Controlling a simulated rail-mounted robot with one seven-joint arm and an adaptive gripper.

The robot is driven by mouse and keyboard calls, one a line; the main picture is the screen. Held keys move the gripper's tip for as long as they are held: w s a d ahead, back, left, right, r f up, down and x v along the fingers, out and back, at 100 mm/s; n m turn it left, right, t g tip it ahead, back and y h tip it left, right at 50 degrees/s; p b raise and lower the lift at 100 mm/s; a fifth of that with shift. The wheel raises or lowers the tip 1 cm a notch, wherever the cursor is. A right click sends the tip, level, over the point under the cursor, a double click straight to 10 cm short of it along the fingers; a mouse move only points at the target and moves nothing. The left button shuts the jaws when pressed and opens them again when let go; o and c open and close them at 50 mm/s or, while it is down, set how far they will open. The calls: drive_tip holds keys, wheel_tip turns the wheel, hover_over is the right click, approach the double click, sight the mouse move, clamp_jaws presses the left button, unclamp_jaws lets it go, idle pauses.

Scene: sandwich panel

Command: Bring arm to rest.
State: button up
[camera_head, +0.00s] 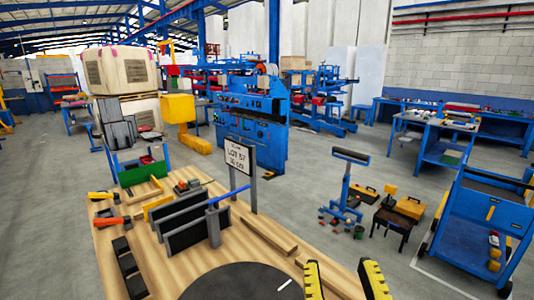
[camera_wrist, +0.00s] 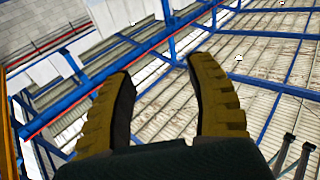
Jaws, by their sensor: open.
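My gripper (camera_head: 343,281) shows at the bottom edge of the head view, right of the middle, with two yellow ridged fingers apart and nothing between them. It is in front of the right edge of the wooden table (camera_head: 135,246). In the wrist view my gripper (camera_wrist: 160,95) is open and empty, with its fingers pointing up toward the roof beams. The rest of my arm is hidden below the head view's frame.
The table bears black panels in a rack (camera_head: 185,222), a sign on a post (camera_head: 237,158), orange-handled clamps (camera_head: 108,222) and a dark round plate (camera_head: 243,284). A blue roller stand (camera_head: 345,205), small dark stool (camera_head: 398,220) and blue cart (camera_head: 470,240) stand right.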

drive_tip(key=s+a+r+t+y, duration=0.2)
drive_tip(key=s+a+r+t, duration=0.1)
drive_tip(key=s+a+r, duration=0.3)
wheel_tip(320, 180, up, 30)
drive_tip(key=w+d+p, duration=0.1)
drive_tip(key=p, duration=3)
drive_tip(key=shift+r+p, duration=0.25)
drive_tip(key=shift+p, duration=0.05)
